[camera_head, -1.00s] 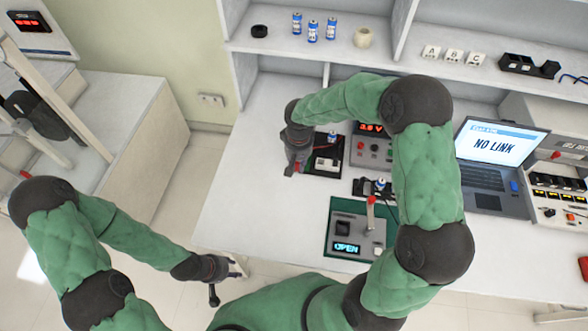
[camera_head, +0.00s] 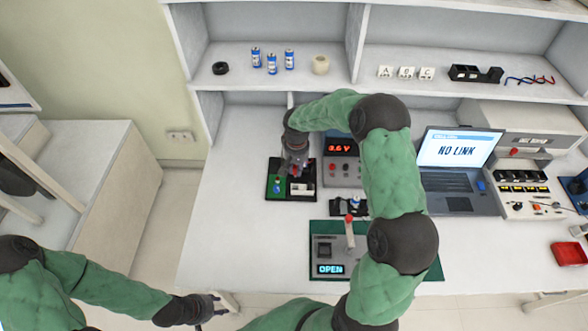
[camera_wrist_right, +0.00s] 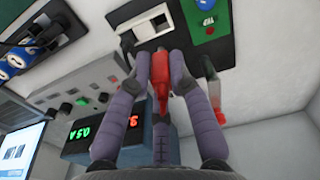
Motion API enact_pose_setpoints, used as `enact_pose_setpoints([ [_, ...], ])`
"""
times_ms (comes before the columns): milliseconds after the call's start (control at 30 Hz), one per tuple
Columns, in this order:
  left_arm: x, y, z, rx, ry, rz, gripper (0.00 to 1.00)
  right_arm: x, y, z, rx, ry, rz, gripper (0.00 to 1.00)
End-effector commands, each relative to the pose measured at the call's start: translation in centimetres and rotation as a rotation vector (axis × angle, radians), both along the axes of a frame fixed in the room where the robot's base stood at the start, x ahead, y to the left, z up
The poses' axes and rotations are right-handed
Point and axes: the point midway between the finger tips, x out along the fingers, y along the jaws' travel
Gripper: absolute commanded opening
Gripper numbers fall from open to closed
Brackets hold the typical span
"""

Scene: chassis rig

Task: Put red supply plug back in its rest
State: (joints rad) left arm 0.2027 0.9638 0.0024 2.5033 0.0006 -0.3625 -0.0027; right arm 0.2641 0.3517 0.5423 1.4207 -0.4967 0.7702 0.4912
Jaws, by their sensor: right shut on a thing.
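The red supply plug (camera_wrist_right: 160,85) is between the fingers of my right gripper in the right wrist view. My right gripper (camera_head: 297,168) is shut on it, over the black tray (camera_head: 270,194) in the head view, where the arm and fingers partly hide the plug. The supply (camera_head: 342,170), with a lit red display, stands just right of the gripper; it also shows in the right wrist view (camera_wrist_right: 82,92). I cannot make out the plug's rest. My left gripper (camera_head: 215,305) is low at the left, away from the bench; its finger opening is unclear.
In the right wrist view, another red piece (camera_wrist_right: 214,104) is beside a finger. The tray holds a green panel (camera_head: 277,186) and a white block (camera_head: 303,189). A grey box reading OPEN (camera_head: 327,250) and a laptop (camera_head: 455,150) reading NO LINK are nearby. The bench's left side is clear.

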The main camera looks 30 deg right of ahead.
Motion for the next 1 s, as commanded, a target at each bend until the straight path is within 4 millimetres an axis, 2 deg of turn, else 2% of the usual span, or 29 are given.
enact_pose_setpoints([
  [300,0.0,0.0,0.3,0.000,0.000,0.000,0.40,0.0,0.0,0.1,-0.003,-0.001,0.083,0.00],
  [1000,0.0,0.0,-3.8,0.000,0.000,0.000,0.40,0.0,0.1,-5.6,-0.002,0.000,0.077,0.00],
])
